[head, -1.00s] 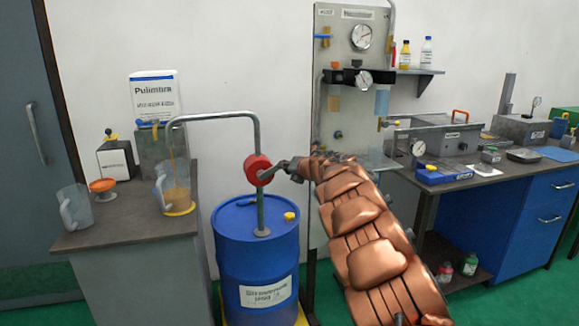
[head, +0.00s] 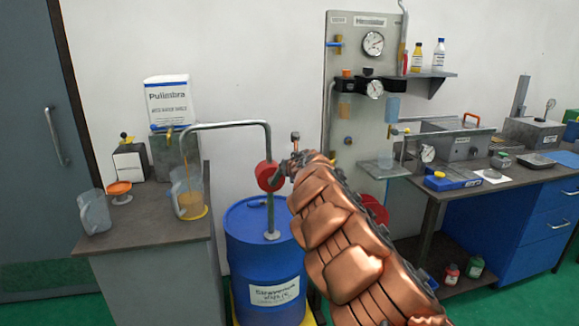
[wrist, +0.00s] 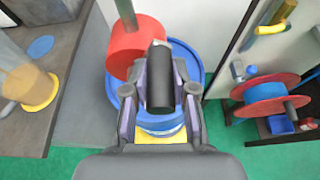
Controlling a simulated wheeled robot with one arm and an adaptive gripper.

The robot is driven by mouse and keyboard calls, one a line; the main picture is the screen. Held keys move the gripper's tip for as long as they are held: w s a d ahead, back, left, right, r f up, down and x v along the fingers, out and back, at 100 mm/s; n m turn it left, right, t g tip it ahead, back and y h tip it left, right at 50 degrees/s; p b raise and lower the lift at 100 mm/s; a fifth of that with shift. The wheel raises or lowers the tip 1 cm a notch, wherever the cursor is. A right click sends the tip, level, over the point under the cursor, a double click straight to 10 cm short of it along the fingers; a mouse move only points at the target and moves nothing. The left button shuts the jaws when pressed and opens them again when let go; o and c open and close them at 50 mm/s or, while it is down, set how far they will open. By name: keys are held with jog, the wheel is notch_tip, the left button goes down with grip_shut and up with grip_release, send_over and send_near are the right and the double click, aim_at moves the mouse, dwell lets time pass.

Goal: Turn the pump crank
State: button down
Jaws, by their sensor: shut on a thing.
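The pump's red body (head: 268,176) sits on a grey pipe above a blue drum (head: 262,220). It also shows in the wrist view (wrist: 133,50). My gripper (head: 293,164) is just right of the pump body. In the wrist view, my gripper (wrist: 160,100) has its fingers on both sides of the crank's dark cylindrical handle (wrist: 160,75), shut on it. The crank arm is mostly hidden by the handle and my gripper. The pump's bent spout pipe (head: 225,124) reaches left over a jug with amber liquid (head: 187,195) on the grey bench.
A clear pitcher (head: 94,212) and an orange-topped item (head: 119,192) stand left on the bench. A gauge panel (head: 352,60) rises behind my arm. A red reel (wrist: 265,95) is right of the drum. A cluttered workbench (head: 450,190) stands at the right.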

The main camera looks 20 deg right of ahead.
jog(key=shift+a+f, duration=0.15)
jog(key=shift+a, duration=0.05)
jog(key=c, duration=0.9)
grip_release()
jog(key=shift+s+r, duration=0.1)
jog(key=shift+r, duration=0.1)
jog(key=shift+s+r, duration=0.1)
jog(key=shift+s, duration=0.1)
jog(key=shift+v, duration=5.65)
